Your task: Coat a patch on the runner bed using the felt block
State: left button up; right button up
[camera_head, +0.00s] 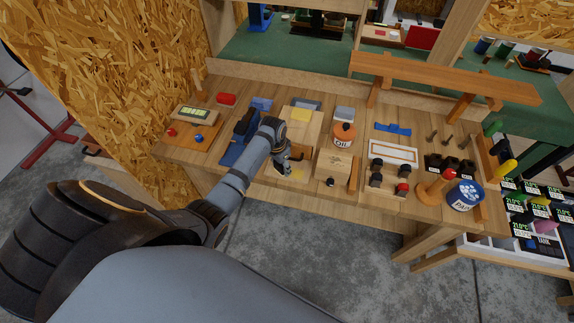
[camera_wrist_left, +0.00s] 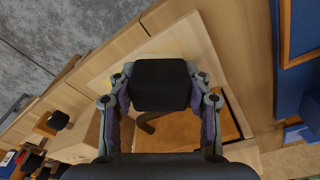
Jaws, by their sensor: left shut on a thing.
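In the left wrist view the gripper (camera_wrist_left: 160,105) is shut on a dark block, which looks like the felt block (camera_wrist_left: 160,85), held between the two fingers. The pale board (camera_wrist_left: 205,45) lies behind it, with a yellow edge just showing past the block and an orange-brown area (camera_wrist_left: 180,135) nearer. I cannot tell which part is the runner bed, nor whether the block touches the surface. My right gripper is in neither view.
An orange oil can (camera_head: 343,135) stands right of the board, near a wooden box with a dark knob (camera_head: 330,181). Blue tools (camera_head: 233,150) lie left. A raised wooden shelf (camera_head: 440,75) spans the back right.

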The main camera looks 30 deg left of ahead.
aim_at(273, 168)
pick_arm(q)
jog(key=shift+a+r, duration=0.1)
jog(key=shift+s+a+p, duration=0.1)
jog(key=shift+a+p, duration=0.4)
jog(key=shift+a, duration=0.15)
jog(key=shift+s+a, duration=0.15)
jog(key=shift+a, duration=0.45)
jog(key=shift+s+a, duration=0.15)
jog(key=shift+a, duration=0.4)
jog(key=shift+d, duration=0.1)
jog(key=shift+r+p, duration=0.1)
jog(key=shift+p, duration=0.35)
notch_tip(273, 168, up, 4)
jog(key=p, duration=0.4)
jog(key=shift+r+p, duration=0.2)
jog(key=shift+p, duration=0.15)
jog(key=shift+r+b, duration=0.2)
jog(key=shift+b, duration=0.15)
jog(key=shift+r, duration=0.35)
